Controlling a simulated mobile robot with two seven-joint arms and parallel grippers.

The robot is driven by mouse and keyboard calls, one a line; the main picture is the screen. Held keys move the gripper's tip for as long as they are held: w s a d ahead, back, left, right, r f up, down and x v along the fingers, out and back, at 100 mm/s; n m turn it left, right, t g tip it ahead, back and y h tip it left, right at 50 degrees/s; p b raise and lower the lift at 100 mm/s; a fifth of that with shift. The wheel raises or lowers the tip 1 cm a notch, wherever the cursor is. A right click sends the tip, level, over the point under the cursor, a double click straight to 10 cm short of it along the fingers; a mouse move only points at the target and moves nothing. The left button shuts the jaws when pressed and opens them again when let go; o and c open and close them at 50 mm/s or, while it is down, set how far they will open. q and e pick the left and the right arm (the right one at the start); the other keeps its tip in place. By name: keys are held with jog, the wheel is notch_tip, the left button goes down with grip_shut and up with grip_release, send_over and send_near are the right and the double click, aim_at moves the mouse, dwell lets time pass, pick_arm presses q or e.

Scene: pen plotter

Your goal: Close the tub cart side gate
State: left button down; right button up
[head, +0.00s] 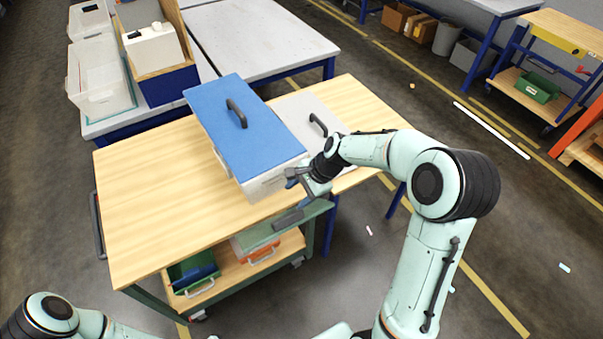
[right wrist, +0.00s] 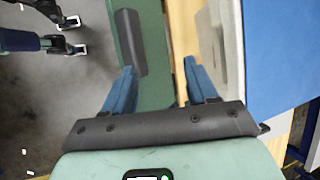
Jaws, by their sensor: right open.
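The tub cart (head: 150,205) has a light wooden top and a lower shelf. My right gripper (head: 298,178) is open above the gate's right part, beside the blue-lidded box. In the wrist view, its blue fingers (right wrist: 160,72) stand apart with the gate's edge between them; contact cannot be told. My left gripper is out of view.
A blue-lidded box (head: 220,110) and a grey-lidded box (head: 295,112) stand on the cart top, close to my right gripper. A green bin (head: 190,270) and an orange bin (head: 262,256) are on the lower shelf. Open floor (head: 360,265) lies right of the cart.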

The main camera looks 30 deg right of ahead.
jog(key=shift+w+d+r, duration=0.3)
jog(key=shift+d+r, duration=0.05)
jog(key=shift+r, duration=0.45)
jog(key=shift+w+d+r, duration=0.3)
jog(key=shift+w+r, duration=0.05)
jog(key=shift+r, duration=0.45)
jog(key=shift+w+d+r, duration=0.3)
jog(key=shift+d+r, duration=0.05)
jog(key=shift+r, duration=0.45)
jog(key=v, duration=1.3)
jog(key=shift+r, duration=0.2)
jog(key=shift+d, duration=0.1)
jog(key=shift+c, duration=0.3)
